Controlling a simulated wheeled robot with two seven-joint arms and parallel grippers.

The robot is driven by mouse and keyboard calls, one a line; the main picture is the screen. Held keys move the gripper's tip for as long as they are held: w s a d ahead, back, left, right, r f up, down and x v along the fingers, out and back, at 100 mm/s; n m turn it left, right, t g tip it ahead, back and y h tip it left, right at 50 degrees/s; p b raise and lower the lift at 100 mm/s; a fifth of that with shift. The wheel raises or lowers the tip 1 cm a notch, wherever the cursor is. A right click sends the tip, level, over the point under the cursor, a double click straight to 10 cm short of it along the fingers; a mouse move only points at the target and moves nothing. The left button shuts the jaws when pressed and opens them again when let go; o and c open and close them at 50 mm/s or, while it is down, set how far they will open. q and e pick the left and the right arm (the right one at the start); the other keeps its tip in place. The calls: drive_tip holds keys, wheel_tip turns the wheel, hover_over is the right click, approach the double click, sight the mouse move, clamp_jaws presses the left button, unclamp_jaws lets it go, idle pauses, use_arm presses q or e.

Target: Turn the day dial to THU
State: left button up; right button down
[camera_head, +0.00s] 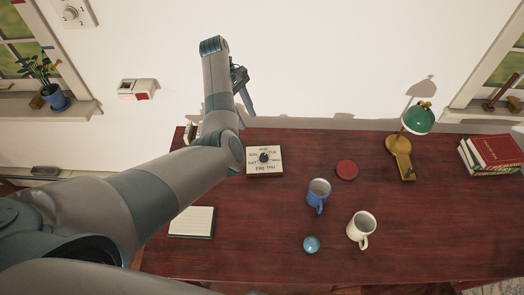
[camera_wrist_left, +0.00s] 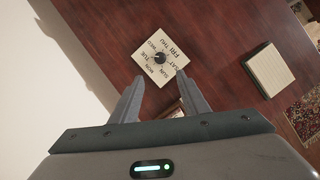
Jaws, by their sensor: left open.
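The day dial (camera_head: 273,169) is a square cream plate lying on the dark red desk, with day names printed in a ring around a black knob (camera_head: 264,157). In the left wrist view the plate (camera_wrist_left: 147,72) appears turned, with the knob (camera_wrist_left: 160,57) just beyond the fingertips; THU and FRI are on its upper right side. Which day the knob points to is too small to tell. My left gripper (camera_wrist_left: 158,78) is open and empty. In the head view it (camera_head: 247,106) hangs near the wall, above and behind the dial, apart from it. My right gripper is out of view.
On the desk (camera_head: 290,215) are a blue mug (camera_head: 317,194), a cream mug (camera_head: 361,228), a blue ball (camera_head: 311,244), a red disc (camera_head: 347,170), a green lamp (camera_head: 401,158), books (camera_head: 492,154) and a notebook (camera_head: 192,222). A wall switch box (camera_head: 138,90) is at left. Desk right of the mugs is clear.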

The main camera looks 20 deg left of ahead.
use_arm(q)
drive_tip(key=shift+f, duration=0.1)
drive_tip(key=b, duration=0.5)
approach(263, 155)
drive_tip(key=p+x, duration=0.1)
drive_tip(key=x, duration=0.7)
drive_tip(key=shift+d+p, duration=0.1)
drive_tip(key=shift+p, duration=0.2)
clamp_jaws()
